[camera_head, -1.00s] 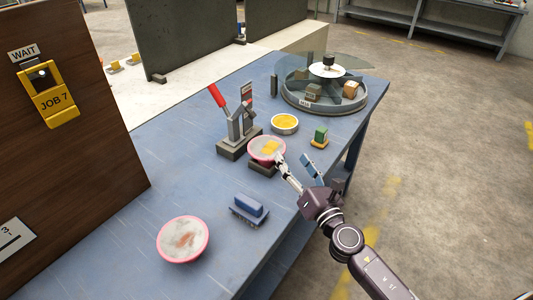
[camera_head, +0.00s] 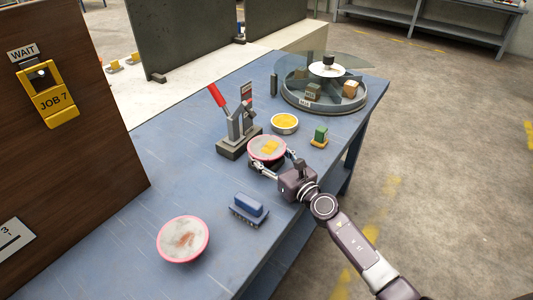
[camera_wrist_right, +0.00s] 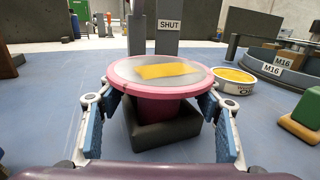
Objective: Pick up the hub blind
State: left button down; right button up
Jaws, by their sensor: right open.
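A second pink-rimmed disc with a reddish smear (camera_head: 183,240) lies at the table's front. No label shows which is the hub blind. My right gripper (camera_head: 275,160) is open, its fingers on either side of the yellow-patched piece. In the right wrist view its blue-padded fingers (camera_wrist_right: 157,112) flank the pink body; contact is unclear. My left gripper is out of view.
The red-handled press (camera_head: 236,130) stands just behind. A round yellow-filled tin (camera_head: 285,123), a green-topped block (camera_head: 319,136) and a blue block on a base (camera_head: 249,208) are nearby. A divided carousel (camera_head: 325,85) stands at the far end. The left table area is clear.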

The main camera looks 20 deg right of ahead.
jog(key=shift+w+a, duration=0.1)
jog(key=shift+w, duration=0.1)
grip_shut()
jog(key=shift+r, duration=0.2)
dwell(0.4)
